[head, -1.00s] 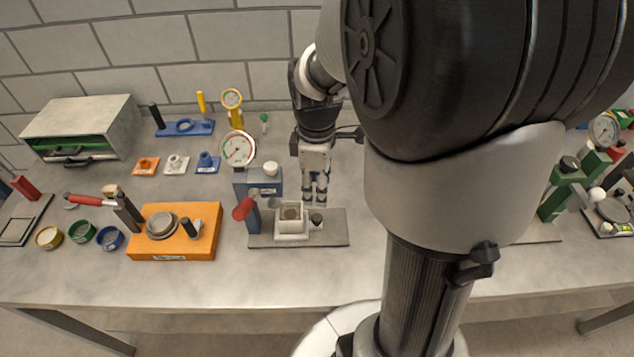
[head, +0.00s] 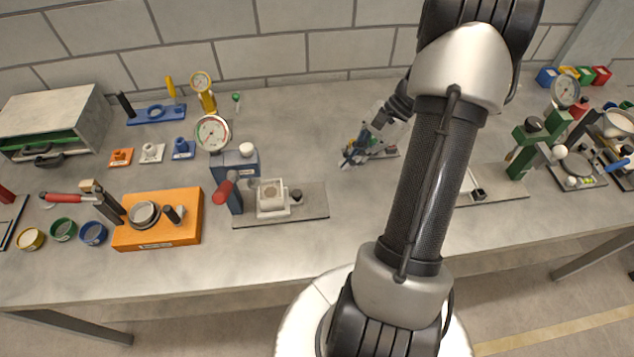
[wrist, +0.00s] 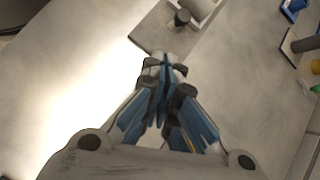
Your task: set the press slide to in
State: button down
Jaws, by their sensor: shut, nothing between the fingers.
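The blue press (head: 222,170) with a red-handled lever (head: 224,190) stands left of centre in the head view. Its grey base plate (head: 312,211) carries a pale square block (head: 272,206), apparently the slide, with a hollow top. A black knob (head: 296,195) is at the block's right side. The wrist view shows the black knob (wrist: 183,18) and part of the plate (wrist: 160,30) beyond my fingertips. My gripper (head: 350,163) is shut and empty, above the table, to the right of and behind the plate, apart from it. Its closed fingertips show in the wrist view (wrist: 164,58).
An orange fixture (head: 185,233) stands left of the blue press. A dial gauge (head: 212,133) stands behind it. A green press (head: 525,145) is at the right. Table between the plate and my gripper is clear.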

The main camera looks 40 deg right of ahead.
aim_at(299, 190)
jog(key=a+f+m+b, duration=0.1)
jog(key=f, duration=0.1)
jog(key=w+a+f+m+b, duration=0.1)
jog(key=f, duration=0.2)
jog(key=a+f+m+t+b, duration=0.1)
jog(key=a+f, duration=0.1)
jog(key=shift+w+a+f+m+y, duration=0.1)
jog(key=shift+w+f+m+y, duration=0.2)
jog(key=shift+w+m+y, duration=0.1)
jog(key=a, duration=0.1)
jog(key=w+a, duration=0.1)
jog(key=a, duration=0.1)
jog(key=shift+w+f+b, duration=0.1)
jog(key=shift+w+b, duration=0.05)
jog(key=shift+b, duration=0.25)
jog(key=shift+w+a, duration=0.15)
jog(key=shift+a, duration=0.25)
jog(key=w+a, duration=0.2)
jog(key=a, duration=0.1)
jog(key=shift+a, duration=0.3)
jog(key=shift+d, duration=0.1)
